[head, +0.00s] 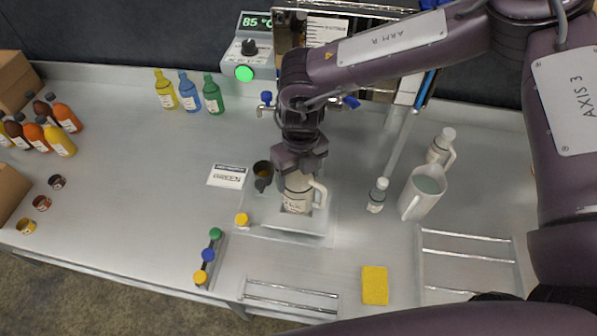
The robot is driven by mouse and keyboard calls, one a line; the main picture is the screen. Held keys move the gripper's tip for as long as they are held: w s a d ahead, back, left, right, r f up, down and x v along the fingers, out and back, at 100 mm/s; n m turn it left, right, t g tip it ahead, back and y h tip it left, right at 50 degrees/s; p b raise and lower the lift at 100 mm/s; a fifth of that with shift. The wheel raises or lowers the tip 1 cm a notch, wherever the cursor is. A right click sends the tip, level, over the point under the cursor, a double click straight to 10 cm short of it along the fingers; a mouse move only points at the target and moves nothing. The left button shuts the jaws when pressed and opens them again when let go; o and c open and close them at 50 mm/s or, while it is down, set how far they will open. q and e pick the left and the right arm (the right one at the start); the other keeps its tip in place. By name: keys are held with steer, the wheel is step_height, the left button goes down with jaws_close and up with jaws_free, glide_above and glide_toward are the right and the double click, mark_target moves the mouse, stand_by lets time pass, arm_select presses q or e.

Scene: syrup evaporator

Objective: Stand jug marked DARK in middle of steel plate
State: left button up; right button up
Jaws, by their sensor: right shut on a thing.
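My right gripper (298,176) is shut on a cream-coloured jug (297,196) with a side handle and a label. The label is too small to read, so I cannot tell whether it says DARK. The jug is upright, over the steel plate (312,235), a pale square near the middle of the bench. I cannot tell whether the jug's base touches the plate. The gripper covers the jug's top. A similar jug (440,147) stands at the back right, its label also unreadable. My left gripper is not in view.
A yellow sponge (375,285) and wire racks (290,297) lie in front. The bench's left-centre is clear.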

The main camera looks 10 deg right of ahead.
steer(key=shift+f, duration=0.25)
steer(key=o, duration=1.2)
steer(key=shift+r, duration=0.1)
steer(key=shift+r, duration=0.2)
steer(key=r, duration=0.4)
steer(key=r+b, duration=0.1)
steer(key=r, duration=0.7)
steer(key=shift+w+d+r+b, duration=0.1)
steer(key=shift+d+r+b, duration=0.15)
steer(key=shift+b, duration=0.05)
